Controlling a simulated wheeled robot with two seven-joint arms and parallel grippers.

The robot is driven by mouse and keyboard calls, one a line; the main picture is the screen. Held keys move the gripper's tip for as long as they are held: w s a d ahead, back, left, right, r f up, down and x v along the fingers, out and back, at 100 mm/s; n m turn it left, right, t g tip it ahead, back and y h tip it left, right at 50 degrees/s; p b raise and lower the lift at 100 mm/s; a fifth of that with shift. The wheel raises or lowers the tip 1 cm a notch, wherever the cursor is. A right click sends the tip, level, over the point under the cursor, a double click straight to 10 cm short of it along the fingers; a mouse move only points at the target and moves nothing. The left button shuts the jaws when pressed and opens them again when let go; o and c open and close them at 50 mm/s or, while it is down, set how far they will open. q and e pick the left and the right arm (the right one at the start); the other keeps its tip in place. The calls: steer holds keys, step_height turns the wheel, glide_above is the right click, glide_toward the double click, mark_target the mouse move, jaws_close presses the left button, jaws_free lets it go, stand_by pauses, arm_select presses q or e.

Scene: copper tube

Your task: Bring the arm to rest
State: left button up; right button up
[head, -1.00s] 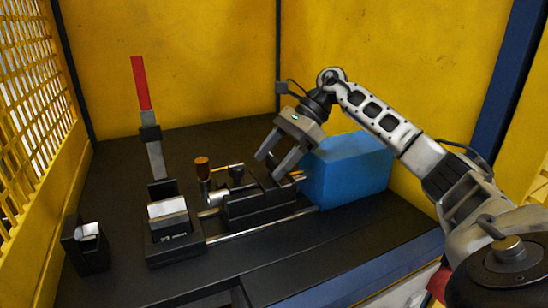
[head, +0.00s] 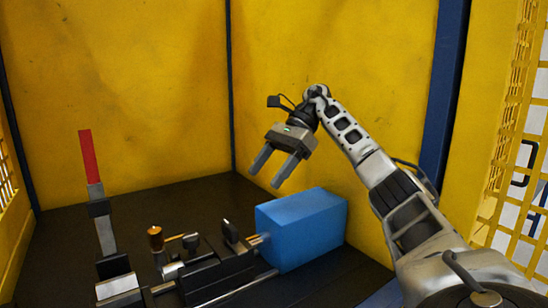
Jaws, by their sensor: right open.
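My right gripper (head: 275,170) is open and empty. It hangs in the air above the bench, up and to the left of the blue block, with its two fingers pointing down and to the left. My right arm (head: 352,138) comes in from the lower right and bends at a raised joint. A thin copper-coloured tube end (head: 257,239) shows between the black fixture (head: 215,272) and the blue block (head: 302,228). The rest of the tube is hidden or too small to tell. My left gripper is not in view.
A tool with an upright red handle (head: 89,157) stands at the left of the black bench (head: 165,205). A brass-coloured knob (head: 155,238) rises from the fixture. Yellow walls (head: 130,85) enclose the bench, with a dark blue post (head: 443,100) at the right. The air around the gripper is clear.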

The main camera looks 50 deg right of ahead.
mark_target(229, 224)
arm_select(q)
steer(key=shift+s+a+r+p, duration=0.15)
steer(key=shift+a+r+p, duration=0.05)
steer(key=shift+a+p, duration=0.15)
arm_select(e)
steer(key=shift+v, duration=1)
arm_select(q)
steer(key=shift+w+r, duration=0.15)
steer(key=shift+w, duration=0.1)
arm_select(e)
steer(key=shift+a+f, duration=0.1)
steer(key=shift+a, duration=0.05)
steer(key=b+x, duration=0.3)
steer(key=x, duration=1.1)
steer(key=shift+a+f, duration=0.2)
steer(key=shift+w+a+f, duration=0.2)
steer(key=shift+a+f, duration=0.2)
steer(key=shift+f, duration=0.05)
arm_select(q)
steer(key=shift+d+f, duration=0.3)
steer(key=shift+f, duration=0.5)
